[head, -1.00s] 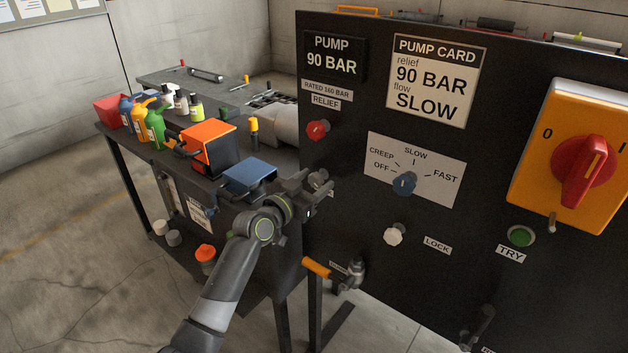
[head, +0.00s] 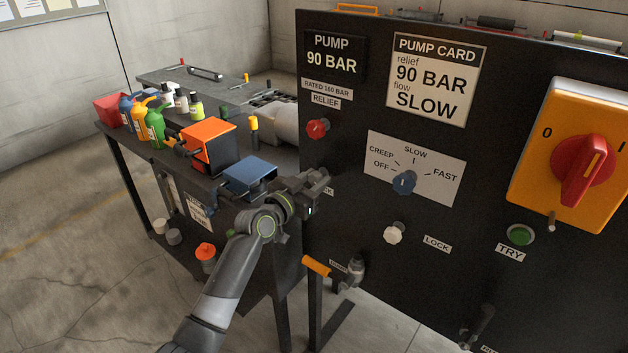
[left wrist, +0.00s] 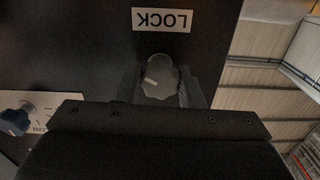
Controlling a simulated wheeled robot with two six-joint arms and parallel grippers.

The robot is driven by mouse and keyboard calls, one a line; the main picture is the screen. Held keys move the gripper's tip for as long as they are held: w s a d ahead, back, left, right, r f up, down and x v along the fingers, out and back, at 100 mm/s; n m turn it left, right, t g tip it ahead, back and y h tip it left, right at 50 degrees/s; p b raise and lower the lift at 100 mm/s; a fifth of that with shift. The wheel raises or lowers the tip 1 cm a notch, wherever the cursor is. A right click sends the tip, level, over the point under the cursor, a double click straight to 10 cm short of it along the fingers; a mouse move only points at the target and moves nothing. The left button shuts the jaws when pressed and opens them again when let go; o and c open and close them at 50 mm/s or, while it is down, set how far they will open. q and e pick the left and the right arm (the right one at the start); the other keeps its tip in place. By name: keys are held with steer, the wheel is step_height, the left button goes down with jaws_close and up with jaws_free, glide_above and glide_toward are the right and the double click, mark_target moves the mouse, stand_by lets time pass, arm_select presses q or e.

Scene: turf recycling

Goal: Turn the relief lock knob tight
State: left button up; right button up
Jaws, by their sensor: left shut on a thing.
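The relief lock knob (left wrist: 158,84) is a pale grey knob with a white mark, below the LOCK label (left wrist: 162,20) in the left wrist view. My left gripper (left wrist: 158,92) is shut on it, with a finger on each side. In the head view my left gripper (head: 318,182) is against the panel's left part, below the red RELIEF knob (head: 318,129). There the gripper hides the lock knob and most of its label. My right gripper is not in view.
The blue flow knob (head: 404,182) points toward SLOW. A second, white lock knob (head: 393,234) sits below it. An orange-handled valve (head: 316,266) is under my left gripper. A bench (head: 228,178) with bottles and boxes stands left of the panel (head: 450,290).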

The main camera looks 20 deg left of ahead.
arm_select(q)
steer(key=n+p, duration=0.1)
steer(key=n, duration=0.5)
steer(key=shift+p, duration=0.4)
steer(key=n+p, duration=0.2)
steer(key=n, duration=0.4)
steer(key=n+p, duration=0.2)
steer(key=n, duration=0.4)
steer(key=n+p, duration=0.2)
steer(key=n, duration=0.3)
steer(key=shift+n, duration=0.3)
steer(key=shift+f, duration=0.1)
steer(key=o, duration=1)
